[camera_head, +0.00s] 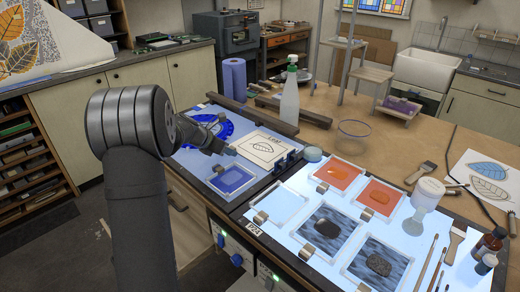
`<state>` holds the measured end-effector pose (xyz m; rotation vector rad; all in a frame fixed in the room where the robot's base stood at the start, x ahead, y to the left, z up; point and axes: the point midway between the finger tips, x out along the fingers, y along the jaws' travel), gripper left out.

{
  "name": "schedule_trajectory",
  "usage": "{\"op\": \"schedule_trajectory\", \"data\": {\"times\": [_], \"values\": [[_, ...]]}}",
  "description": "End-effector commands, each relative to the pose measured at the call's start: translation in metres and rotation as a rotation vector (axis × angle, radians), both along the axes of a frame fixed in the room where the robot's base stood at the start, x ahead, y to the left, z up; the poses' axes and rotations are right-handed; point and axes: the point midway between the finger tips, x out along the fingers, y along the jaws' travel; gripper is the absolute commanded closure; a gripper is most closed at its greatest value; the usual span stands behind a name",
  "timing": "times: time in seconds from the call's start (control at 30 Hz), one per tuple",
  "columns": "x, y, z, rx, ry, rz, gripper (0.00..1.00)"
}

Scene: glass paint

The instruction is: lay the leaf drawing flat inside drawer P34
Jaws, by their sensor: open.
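The leaf drawing (263,147) is a cream sheet with a leaf outline and lettering above it. It lies on the left part of the lit worktop, next to a small blue-filled frame. My gripper (229,151) is open and empty, just left of the sheet's left edge; I cannot tell whether it touches the sheet. My arm covers part of the bench front on the left. A small label (253,228) at the worktop's front corner is too small to read surely. Cabinet fronts (182,208) show below the worktop, and I cannot make out which is drawer P34.
A blue-filled frame (232,179) and a blue round piece (207,130) lie near my gripper. A white spray bottle (289,100) and a dark bar (252,114) stand behind the drawing. Orange glass panes (338,175), dark textured panes, a jar and brushes crowd the right.

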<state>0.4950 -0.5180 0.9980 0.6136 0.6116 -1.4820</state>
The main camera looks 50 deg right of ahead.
Motion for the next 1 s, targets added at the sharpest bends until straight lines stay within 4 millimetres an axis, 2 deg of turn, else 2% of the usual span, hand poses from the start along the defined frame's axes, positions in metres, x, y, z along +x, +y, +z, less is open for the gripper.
{"op": "schedule_trajectory", "data": {"times": [0.07, 0.3, 0.33, 0.73, 0.87, 1.0], "values": [[0.0, 0.0, 0.0, 0.0, 0.0, 0.0, 0.51], [0.0, 0.001, 0.0, 0.0, 0.0, 0.0, 0.98], [0.0, 0.001, 0.0, 0.0, 0.001, 0.001, 1.0], [0.0, 0.0, 0.008, -0.001, 0.0, 0.0, 1.0], [0.0, 0.0, 0.022, -0.001, -0.001, 0.0, 1.0], [-0.003, 0.0, 0.045, -0.001, -0.001, -0.002, 1.0]]}}
